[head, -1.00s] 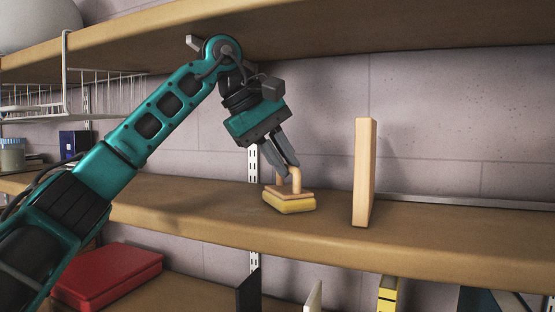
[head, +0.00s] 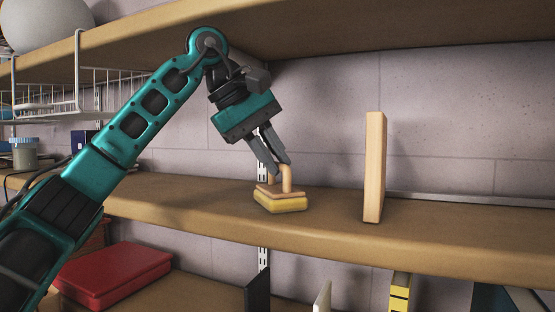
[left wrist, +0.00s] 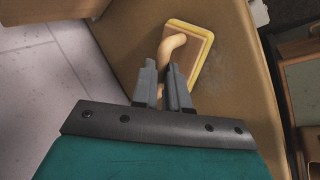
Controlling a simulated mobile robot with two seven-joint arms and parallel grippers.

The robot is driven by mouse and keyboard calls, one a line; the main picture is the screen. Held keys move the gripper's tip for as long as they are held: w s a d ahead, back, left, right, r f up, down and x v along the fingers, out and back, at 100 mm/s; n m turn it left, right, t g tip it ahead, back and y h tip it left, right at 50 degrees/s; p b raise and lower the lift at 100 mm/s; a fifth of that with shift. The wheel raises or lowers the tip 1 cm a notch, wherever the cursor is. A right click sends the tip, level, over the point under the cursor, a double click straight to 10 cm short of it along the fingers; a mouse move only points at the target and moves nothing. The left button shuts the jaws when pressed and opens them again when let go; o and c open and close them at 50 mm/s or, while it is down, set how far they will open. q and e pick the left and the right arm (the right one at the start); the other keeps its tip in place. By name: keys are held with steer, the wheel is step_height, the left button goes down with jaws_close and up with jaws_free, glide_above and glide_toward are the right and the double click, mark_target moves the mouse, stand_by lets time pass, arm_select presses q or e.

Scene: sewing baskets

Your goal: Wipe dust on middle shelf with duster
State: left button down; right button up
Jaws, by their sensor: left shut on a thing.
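The duster (head: 280,204) has a wooden back, a curved wooden handle and a yellow pad. It rests pad down, or nearly so, on the middle shelf (head: 450,232), near its front edge. My left gripper (head: 277,168) reaches down from the upper left and is shut on the duster's handle. In the left wrist view, the fingers (left wrist: 162,88) close around the handle, with the duster's pad (left wrist: 204,28) beyond them. A faint greyish patch (left wrist: 225,75), perhaps dust, shows on the shelf beside the duster. My right gripper is not in view.
An upright wooden board (head: 374,168) stands on the middle shelf right of the duster. A wire basket (head: 120,98) hangs under the upper shelf (head: 400,28) at left. A jar (head: 24,155) and a blue box (head: 82,142) stand at far left. A red case (head: 112,272) lies below.

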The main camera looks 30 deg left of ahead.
arm_select(q)
steer(key=shift+s+f+b, duration=0.1)
steer(key=shift+s+b, duration=0.25)
steer(key=shift+s, duration=0.7)
steer(key=shift+s+d+b, duration=0.2)
steer(key=shift+s+b, duration=0.15)
steer(key=shift+s, duration=2)
steer(key=shift+a, duration=1.1)
steer(key=shift+w+r+p, duration=0.2)
steer(key=shift+w+p, duration=0.4)
steer(key=shift+p, duration=0.45)
steer(key=shift+w+p, duration=0.35)
steer(key=shift+w, duration=0.45)
steer(key=shift+w+a+f, duration=0.1)
steer(key=shift+w+a, duration=0.05)
steer(key=shift+w, duration=1.6)
steer(key=shift+w+a+f, duration=0.1)
steer(key=shift+w, duration=1.65)
steer(key=shift+a, duration=1.2)
steer(key=shift+s+b, duration=0.3)
steer(key=shift+s, duration=0.3)
steer(key=shift+s+d+r+b, duration=0.15)
steer(key=shift+s+b, duration=0.15)
steer(key=shift+s, duration=1.5)
steer(key=shift+s+d+b, duration=0.2)
steer(key=shift+s+b, duration=0.45)
steer(key=shift+s, duration=1.95)
